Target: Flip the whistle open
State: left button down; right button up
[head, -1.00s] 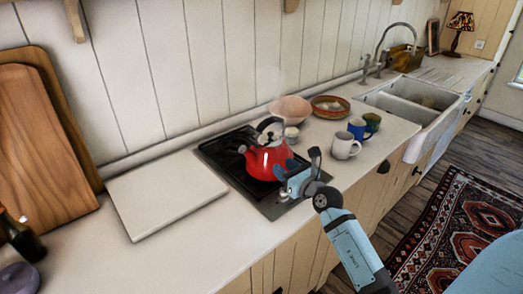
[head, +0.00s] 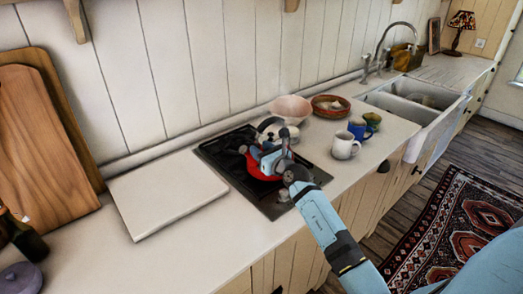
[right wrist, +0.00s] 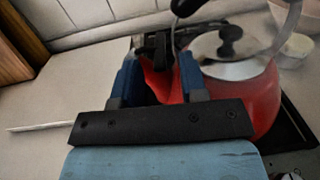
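The red kettle (head: 260,174) stands on the black stove; my right gripper hides much of it in the head view. In the right wrist view, the kettle body (right wrist: 262,100) is at the right, with its grey lid and black knob (right wrist: 230,40). Its red spout (right wrist: 160,84) shows between my fingers. A dark piece (right wrist: 156,46) near the spout's tip looks like the whistle; I cannot tell whether it is up or down. My right gripper (head: 268,158) is at the kettle, fingers apart on either side of the spout in the picture; contact is unclear. My left gripper is out of view.
The stove (head: 225,160) is set in the pale counter. A white board (head: 165,195) lies left of it. A pink bowl (head: 291,108), a brown dish (head: 329,105) and mugs (head: 345,146) stand to the right. The sink (head: 420,105) is farther right.

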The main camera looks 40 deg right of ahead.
grip_shut()
jog(key=m+p, duration=0.3)
jog(key=m, duration=0.1)
jog(key=a+f+m+p, duration=0.1)
jog(key=m+p, duration=0.2)
jog(key=m, duration=0.2)
jog(key=f+m+p, duration=0.1)
jog(key=m+p, duration=0.2)
jog(key=m, duration=0.2)
jog(key=shift+a+f+p, duration=0.2)
jog(key=shift+p, duration=0.2)
dwell(0.5)
